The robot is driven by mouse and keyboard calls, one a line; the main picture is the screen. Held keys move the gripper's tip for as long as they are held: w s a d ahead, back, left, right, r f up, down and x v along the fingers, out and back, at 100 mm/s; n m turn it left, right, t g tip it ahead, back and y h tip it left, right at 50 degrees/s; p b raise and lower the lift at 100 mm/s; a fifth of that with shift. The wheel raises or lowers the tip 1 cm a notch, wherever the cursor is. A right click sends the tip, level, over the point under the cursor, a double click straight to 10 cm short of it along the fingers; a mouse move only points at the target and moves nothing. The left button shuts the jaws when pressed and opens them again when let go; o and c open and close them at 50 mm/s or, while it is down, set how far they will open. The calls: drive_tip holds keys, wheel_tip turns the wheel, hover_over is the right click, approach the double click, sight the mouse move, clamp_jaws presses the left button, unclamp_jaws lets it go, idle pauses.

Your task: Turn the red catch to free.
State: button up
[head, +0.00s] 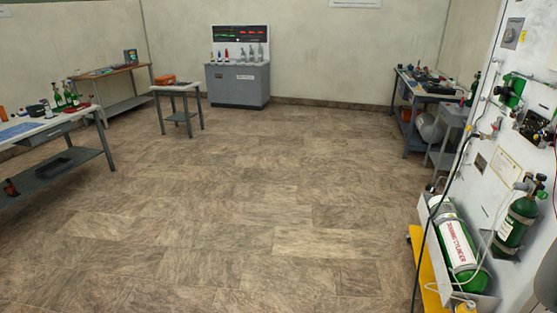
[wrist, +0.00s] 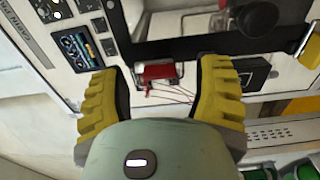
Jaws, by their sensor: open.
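In the wrist view my gripper (wrist: 157,78) has its two yellow fingers spread wide, with nothing held between them. A small red part (wrist: 157,71), which may be the red catch, shows beyond and between the fingertips, on a white panel below a dark frame. Thin red wires hang just under it. It looks apart from both fingers. Whether it stands at free cannot be told. I cannot make out the catch or my gripper in the head view.
The wrist view shows a panel with small screens (wrist: 76,46), a black box (wrist: 255,75) and a brass padlock-like part (wrist: 308,45). In the head view, a white board (head: 504,150) with green cylinders (head: 462,250) stands at right. The floor (head: 240,200) is clear.

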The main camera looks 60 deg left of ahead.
drive_tip(key=v, duration=0.7)
idle(0.3)
drive_tip(key=shift+a, duration=0.1)
idle(0.3)
